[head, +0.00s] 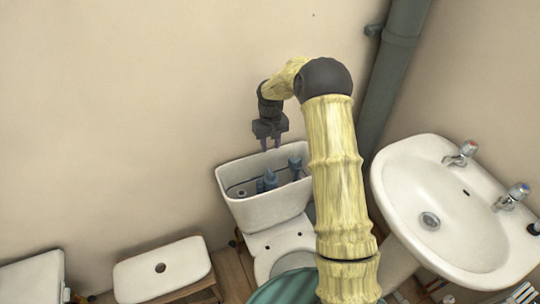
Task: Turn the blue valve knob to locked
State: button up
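My gripper (270,145) points down above the back of the open toilet cistern (262,208). Its two fingers look a little apart, with nothing seen between them. No knob can be clearly picked out as the blue valve knob. Blue-grey fittings (270,179) stand inside the cistern, below my gripper and apart from it. Another blue-grey part (294,165) is at the cistern's right end. A tap with a blue-marked top (518,192) is on the right of the sink, far from my gripper. My arm hides part of the area right of the cistern.
The white sink (400,195) stands at the right, with a red-marked tap (463,151) on its rim. A grey pipe (396,65) runs down the wall behind my arm. The toilet bowl (275,243) is below the cistern.

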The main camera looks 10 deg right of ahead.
jog(key=shift+r, duration=1.4)
jog(key=s+r+t+p, duration=0.1)
jog(key=s+r+p, duration=0.1)
jog(key=s+r, duration=0.3)
jog(key=s+r+m+p, duration=0.1)
jog(key=s+r+p, duration=0.2)
jog(key=s, duration=1.1)
jog(key=s+r+m+t+p, duration=0.1)
jog(key=s+r+p, duration=0.1)
jog(key=s+r, duration=0.6)
jog(key=shift+s+r+t+p, duration=0.2)
jog(key=shift+s+t+p, duration=0.1)
jog(key=shift+s, duration=0.85)
jog(key=shift+w+a, duration=0.1)
